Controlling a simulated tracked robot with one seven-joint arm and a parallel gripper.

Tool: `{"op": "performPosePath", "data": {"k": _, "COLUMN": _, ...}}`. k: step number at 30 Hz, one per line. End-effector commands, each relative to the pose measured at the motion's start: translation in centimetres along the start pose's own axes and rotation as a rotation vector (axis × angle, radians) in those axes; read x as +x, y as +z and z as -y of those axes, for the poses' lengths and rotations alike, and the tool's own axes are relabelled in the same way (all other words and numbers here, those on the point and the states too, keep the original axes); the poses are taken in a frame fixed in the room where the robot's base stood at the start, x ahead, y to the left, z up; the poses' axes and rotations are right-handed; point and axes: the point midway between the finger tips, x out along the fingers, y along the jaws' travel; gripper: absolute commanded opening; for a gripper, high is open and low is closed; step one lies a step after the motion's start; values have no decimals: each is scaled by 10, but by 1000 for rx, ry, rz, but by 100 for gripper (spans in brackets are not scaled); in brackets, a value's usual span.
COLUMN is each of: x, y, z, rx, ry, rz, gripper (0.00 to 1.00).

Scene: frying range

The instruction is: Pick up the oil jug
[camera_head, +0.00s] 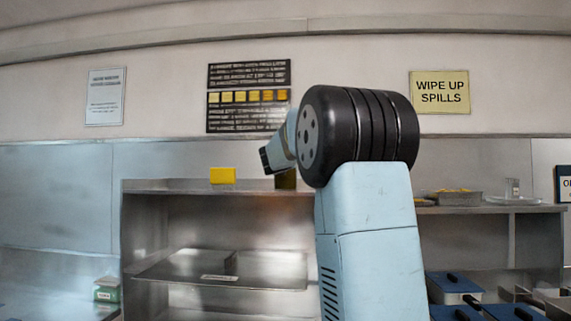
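My arm rises in the middle of the head view and bends left at a black joint. The dark end of my gripper (265,160) points left, above the top shelf of the steel unit. I see it from behind and the side, so its fingers cannot be made out. A dark amber object (286,180) stands on the top shelf just below and behind my wrist, partly hidden by it. It may be the oil jug, but its shape is not clear. A yellow block-like object (222,175) stands on the same shelf to the left, apart from my gripper.
The steel shelf unit (150,186) has a tray-like lower shelf (190,270). A green and white container (107,290) stands at lower left. Blue-topped fryer parts with dark handles (452,284) are at lower right. A pan of yellow food (454,197) sits on the right shelf.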

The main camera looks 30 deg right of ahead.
Motion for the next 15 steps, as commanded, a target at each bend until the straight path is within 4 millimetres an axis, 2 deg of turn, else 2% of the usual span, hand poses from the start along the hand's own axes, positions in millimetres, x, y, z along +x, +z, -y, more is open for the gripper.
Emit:
{"op": "performPosePath", "data": {"k": 1, "x": 0, "y": 0, "z": 0, "rx": 0, "ry": -1, "rz": -1, "gripper": 14}}
{"op": "performPosePath", "data": {"k": 6, "x": 0, "y": -1, "z": 0, "rx": 0, "ry": -1, "rz": -1, "gripper": 0}}
{"op": "performPosePath", "data": {"k": 15, "x": 0, "y": -1, "z": 0, "rx": 0, "ry": 0, "rz": -1, "gripper": 0}}
